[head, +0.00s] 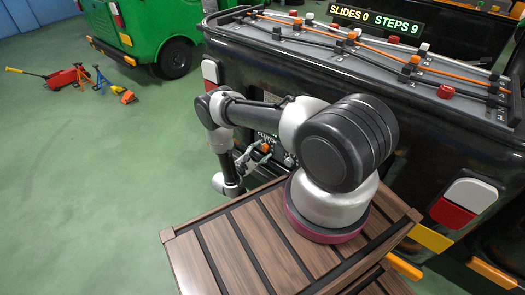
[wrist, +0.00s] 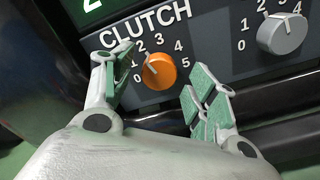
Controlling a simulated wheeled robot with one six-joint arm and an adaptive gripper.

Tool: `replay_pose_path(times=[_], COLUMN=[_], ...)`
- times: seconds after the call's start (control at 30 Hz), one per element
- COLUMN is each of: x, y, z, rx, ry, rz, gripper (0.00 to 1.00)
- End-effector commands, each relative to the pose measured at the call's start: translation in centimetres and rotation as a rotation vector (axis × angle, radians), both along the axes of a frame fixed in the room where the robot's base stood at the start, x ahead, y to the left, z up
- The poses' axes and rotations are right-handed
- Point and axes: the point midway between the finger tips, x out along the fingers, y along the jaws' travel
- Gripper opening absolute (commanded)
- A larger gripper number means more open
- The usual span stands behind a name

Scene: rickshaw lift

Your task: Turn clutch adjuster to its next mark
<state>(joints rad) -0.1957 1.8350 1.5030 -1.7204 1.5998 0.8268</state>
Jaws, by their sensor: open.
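The clutch adjuster is an orange round knob (wrist: 159,71) on a dark panel, under the word CLUTCH, with marks 0 to 5 around it. Its pointer seems to lie at the upper left, but I cannot tell exactly which mark it meets. My gripper (wrist: 160,64) is open, with one green-padded finger left of the knob and one right of it. Gaps show between fingers and knob in the wrist view. The left finger covers part of the panel near the low marks. In the head view my gripper (head: 249,160) is small at the panel, beside the orange knob (head: 265,147).
A grey knob (wrist: 282,33) with its own numbers sits to the right on the panel. A green display (wrist: 95,8) is above, partly cut off. A slatted wooden platform (head: 215,255) is below my arm. A green vehicle (head: 150,30) and tools (head: 80,78) stand on open floor.

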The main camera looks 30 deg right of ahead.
Motion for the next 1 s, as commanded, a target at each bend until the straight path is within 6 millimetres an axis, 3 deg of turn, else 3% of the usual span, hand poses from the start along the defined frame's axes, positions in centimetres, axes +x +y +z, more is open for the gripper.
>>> replay_pose_path(times=[0.2,0.43,0.6,1.0], x=[-1.6,-3.1,-3.6,-3.6], y=[4.8,8.7,9.8,9.9], z=[0.0,0.0,0.0,0.0], rx=[-0.001,-0.001,0.0,-0.001], ry=[0.001,0.0,0.0,0.0], rz=[0.008,0.004,0.002,0.001], gripper=[0.58,0.58,0.58,0.58])
